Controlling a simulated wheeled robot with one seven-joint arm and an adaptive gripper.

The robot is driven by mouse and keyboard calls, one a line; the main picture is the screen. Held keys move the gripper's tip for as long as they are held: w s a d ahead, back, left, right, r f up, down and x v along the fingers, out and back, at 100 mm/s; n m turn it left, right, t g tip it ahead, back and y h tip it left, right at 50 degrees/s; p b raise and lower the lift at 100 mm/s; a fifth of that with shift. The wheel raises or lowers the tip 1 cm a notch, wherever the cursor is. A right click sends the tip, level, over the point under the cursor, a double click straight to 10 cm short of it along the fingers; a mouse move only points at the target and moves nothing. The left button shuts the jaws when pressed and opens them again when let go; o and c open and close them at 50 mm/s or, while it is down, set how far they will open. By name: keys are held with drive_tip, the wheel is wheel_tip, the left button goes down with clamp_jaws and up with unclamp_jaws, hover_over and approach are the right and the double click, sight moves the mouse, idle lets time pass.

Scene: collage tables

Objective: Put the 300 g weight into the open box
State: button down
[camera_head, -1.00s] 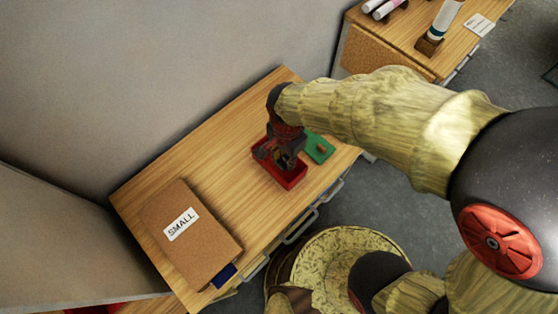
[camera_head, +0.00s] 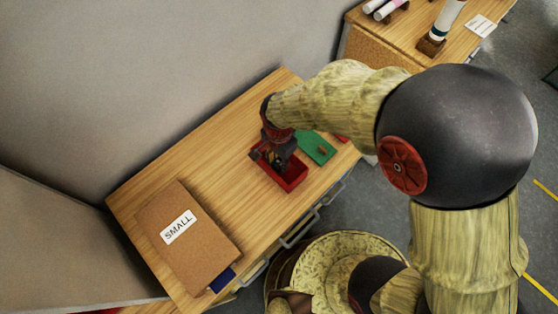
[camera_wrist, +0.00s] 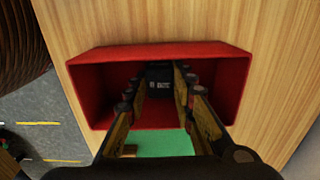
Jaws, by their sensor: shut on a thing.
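The open red box (camera_head: 291,184) stands on the wooden table; it fills much of the wrist view (camera_wrist: 90,84). My gripper (camera_head: 272,162) points down over the box. In the wrist view my gripper (camera_wrist: 160,82) has its fingers closed on a small dark weight (camera_wrist: 159,75) with pale marking too small to read. The weight appears within the outline of the box opening, near the far wall; I cannot tell whether it touches the floor of the box. In the head view the weight is hidden or too dark to make out.

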sight(279, 163)
drive_tip(key=shift+f, duration=0.15)
drive_tip(key=c, duration=1.5)
unclamp_jaws()
drive_tip(key=shift+c, duration=0.2)
drive_tip(key=shift+o, duration=0.2)
drive_tip(key=w+d+r+n+p, duration=0.1)
drive_tip(key=d+r+p, duration=0.25)
drive_tip(key=r, duration=1.45)
drive_tip(key=s+d+r+n+t, duration=0.2)
drive_tip(key=s+d+r+n, duration=0.1)
drive_tip(key=d+r, duration=0.4)
drive_tip(key=s+d+r+n+t, duration=0.3)
drive_tip(key=d+r, duration=0.4)
drive_tip(key=d, duration=0.5)
drive_tip(key=shift+s+d+n+t+b, duration=0.15)
drive_tip(key=shift+s+n+t+b, duration=0.3)
drive_tip(key=shift+s, duration=0.8)
